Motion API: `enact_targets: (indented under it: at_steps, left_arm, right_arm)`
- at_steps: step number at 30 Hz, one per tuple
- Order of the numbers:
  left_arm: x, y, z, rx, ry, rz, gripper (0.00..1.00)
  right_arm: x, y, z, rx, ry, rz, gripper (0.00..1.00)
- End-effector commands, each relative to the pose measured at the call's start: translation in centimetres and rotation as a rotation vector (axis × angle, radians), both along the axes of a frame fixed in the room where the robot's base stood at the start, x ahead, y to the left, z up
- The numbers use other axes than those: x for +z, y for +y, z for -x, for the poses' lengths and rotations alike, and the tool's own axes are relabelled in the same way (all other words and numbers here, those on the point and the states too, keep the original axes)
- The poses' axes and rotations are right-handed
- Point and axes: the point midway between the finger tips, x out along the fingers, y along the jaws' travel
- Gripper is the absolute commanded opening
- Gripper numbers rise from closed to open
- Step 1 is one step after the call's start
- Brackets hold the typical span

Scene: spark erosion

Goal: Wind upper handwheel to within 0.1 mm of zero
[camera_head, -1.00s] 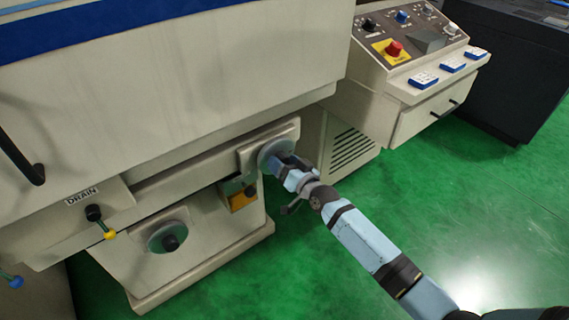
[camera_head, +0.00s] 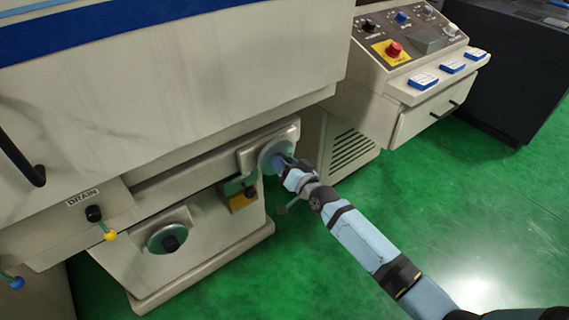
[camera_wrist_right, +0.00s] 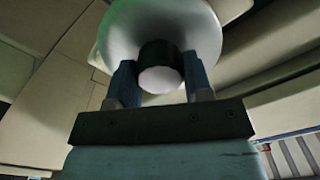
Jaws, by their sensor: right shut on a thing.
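The upper handwheel (camera_head: 268,152) is a grey disc on the front of the machine, below the tank. My right gripper (camera_head: 284,163) is at its face and partly covers it in the head view. In the right wrist view the pale wheel disc (camera_wrist_right: 112,38) shows with its dark hub with a light round end (camera_wrist_right: 160,78). My right gripper's blue fingers (camera_wrist_right: 160,82) stand on both sides of that hub, shut on it. No scale reading can be made out. My left gripper is not in view.
A drain lever (camera_head: 101,222) with a yellow tip is at left. The control panel (camera_head: 405,45) with a red button stands at upper right. Green floor (camera_head: 350,260) is open at right.

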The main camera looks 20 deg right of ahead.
Motion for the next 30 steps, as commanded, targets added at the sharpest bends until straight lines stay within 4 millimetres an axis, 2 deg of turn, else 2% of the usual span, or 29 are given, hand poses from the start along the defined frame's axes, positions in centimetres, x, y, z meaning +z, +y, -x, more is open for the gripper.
enact_targets:
  at_steps: [1, 3, 4, 12, 16, 30]
  left_arm:
    - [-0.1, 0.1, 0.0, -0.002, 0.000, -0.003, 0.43]
    - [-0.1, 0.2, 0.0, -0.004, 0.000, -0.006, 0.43]
    - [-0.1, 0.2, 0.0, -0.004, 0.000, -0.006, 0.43]
    - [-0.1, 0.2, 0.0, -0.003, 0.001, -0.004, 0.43]
    - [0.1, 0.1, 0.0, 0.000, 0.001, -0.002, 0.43]
    - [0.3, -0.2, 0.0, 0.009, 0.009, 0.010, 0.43]
  right_arm:
    - [0.0, 0.0, 0.0, 0.000, 0.000, 0.001, 0.53]
    - [0.0, 0.0, 0.0, 0.000, 0.000, 0.001, 0.69]
    - [0.0, 0.0, 0.0, 0.000, 0.000, 0.001, 0.72]
    - [0.0, 0.0, 0.1, 0.001, 0.000, 0.002, 0.72]
    - [-0.1, -0.4, 1.1, 0.000, 0.001, 0.001, 0.72]
    - [-0.1, -3.8, 10.4, 0.001, 0.002, 0.004, 0.72]
